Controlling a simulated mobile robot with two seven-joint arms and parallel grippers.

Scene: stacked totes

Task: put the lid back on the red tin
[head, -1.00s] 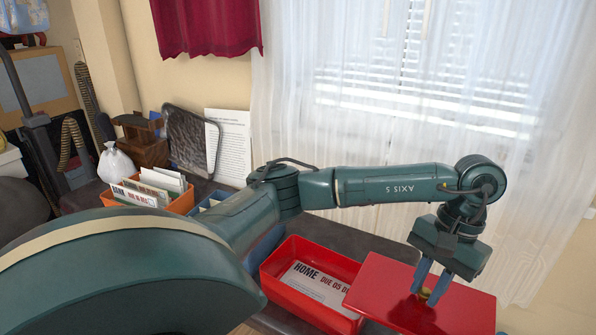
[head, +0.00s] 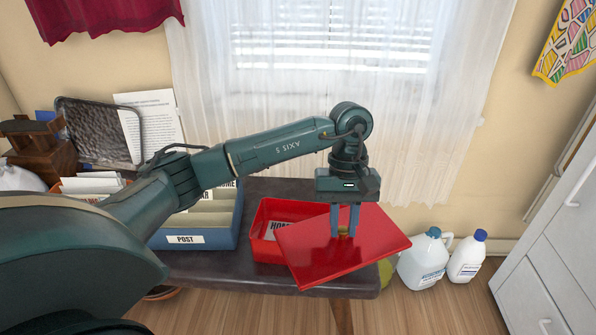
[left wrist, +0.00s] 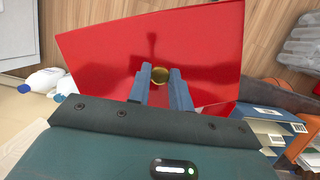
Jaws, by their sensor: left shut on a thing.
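The red lid (head: 318,258) is a flat red panel with a small brass knob (head: 343,231). My left gripper (head: 345,233) is shut on that knob and holds the lid, which looks tilted in the head view. The open red tin (head: 262,245) stands on the dark table, left of and partly behind the lid, with printed papers inside. The lid covers part of the tin in the picture. In the left wrist view the lid (left wrist: 100,60) fills the middle, with the knob (left wrist: 160,75) between the fingers (left wrist: 160,77). My right gripper is not in view.
A blue box marked POST (head: 232,225) stands left of the tin. An orange file box (head: 75,187) is farther left. The dark table (head: 230,270) ends just right of the tin. White bottles (head: 424,262) stand on the floor at right, near a white cabinet (head: 560,240).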

